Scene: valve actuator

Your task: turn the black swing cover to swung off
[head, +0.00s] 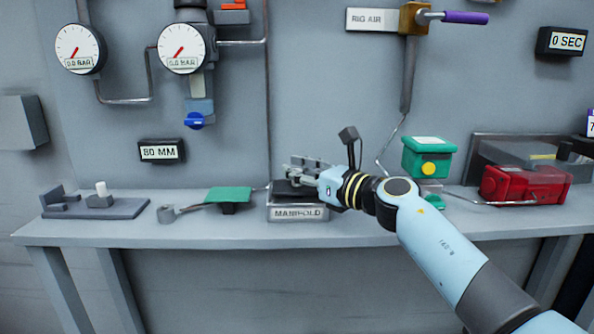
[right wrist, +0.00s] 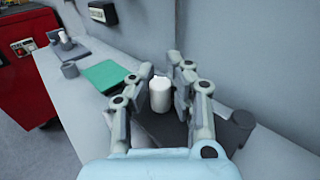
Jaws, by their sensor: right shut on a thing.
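The black swing cover (head: 290,189) is a flat dark plate on top of the grey box labelled MANIFOLD (head: 298,213). In the right wrist view the dark plate (right wrist: 172,133) lies under my fingers, with a white upright knob (right wrist: 160,96) on it. My right gripper (head: 300,170) reaches in from the right over the box. In the right wrist view my right gripper (right wrist: 162,82) has its fingers on either side of the white knob and is shut on it. The fingers and arm hide part of the cover. My left gripper is not in view.
A green plate (head: 229,195) stands left of the manifold on the grey bench (head: 110,232). A green box (head: 428,157) and a red device (head: 526,186) stand to the right. A lever with a purple handle (head: 465,17) hangs above. The wall is close behind.

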